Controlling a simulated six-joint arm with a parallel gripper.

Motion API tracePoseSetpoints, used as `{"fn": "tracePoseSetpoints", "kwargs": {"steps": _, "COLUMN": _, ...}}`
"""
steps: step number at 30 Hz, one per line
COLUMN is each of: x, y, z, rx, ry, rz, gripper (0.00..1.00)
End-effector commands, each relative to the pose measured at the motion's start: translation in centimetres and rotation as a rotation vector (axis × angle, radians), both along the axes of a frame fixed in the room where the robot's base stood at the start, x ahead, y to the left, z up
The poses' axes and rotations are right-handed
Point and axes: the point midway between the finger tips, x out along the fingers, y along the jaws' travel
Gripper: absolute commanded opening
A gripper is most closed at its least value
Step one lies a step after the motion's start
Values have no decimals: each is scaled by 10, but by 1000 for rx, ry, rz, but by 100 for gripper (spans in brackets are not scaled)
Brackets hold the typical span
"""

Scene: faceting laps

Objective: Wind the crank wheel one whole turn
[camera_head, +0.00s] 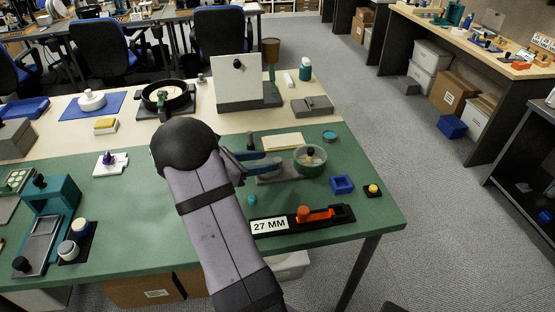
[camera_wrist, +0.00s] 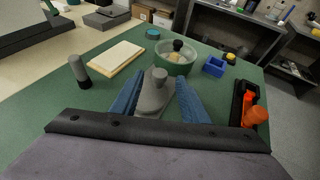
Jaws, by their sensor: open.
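A round green, bowl-like wheel (camera_head: 311,167) with a pale rim sits toward the right of the green table. An upright black-topped knob (camera_head: 310,152) shows inside its rim. I take this to be the crank wheel, though its mount is unclear. It also shows ahead of the fingers in the wrist view (camera_wrist: 176,62). My gripper (camera_head: 272,163) is low over the table just left of the wheel, its blue fingers pointing at it. In the wrist view the fingers (camera_wrist: 160,80) are spread, with a grey stepped piece (camera_wrist: 155,98) showing between them. Contact cannot be told.
A black holder labelled 27 MM with an orange lever (camera_head: 316,214) lies in front. A blue open box (camera_head: 342,184) and a yellow knob (camera_head: 373,190) stand to the right.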

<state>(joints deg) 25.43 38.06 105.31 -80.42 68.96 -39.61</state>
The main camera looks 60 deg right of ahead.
Motion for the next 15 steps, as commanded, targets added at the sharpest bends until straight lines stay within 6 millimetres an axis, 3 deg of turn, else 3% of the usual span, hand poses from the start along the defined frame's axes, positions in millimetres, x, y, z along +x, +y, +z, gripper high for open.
{"fn": "tracePoseSetpoints", "kwargs": {"steps": 15, "x": -18, "y": -50, "z": -22, "rx": 2, "ry": -1, "rz": -1, "gripper": 41}}
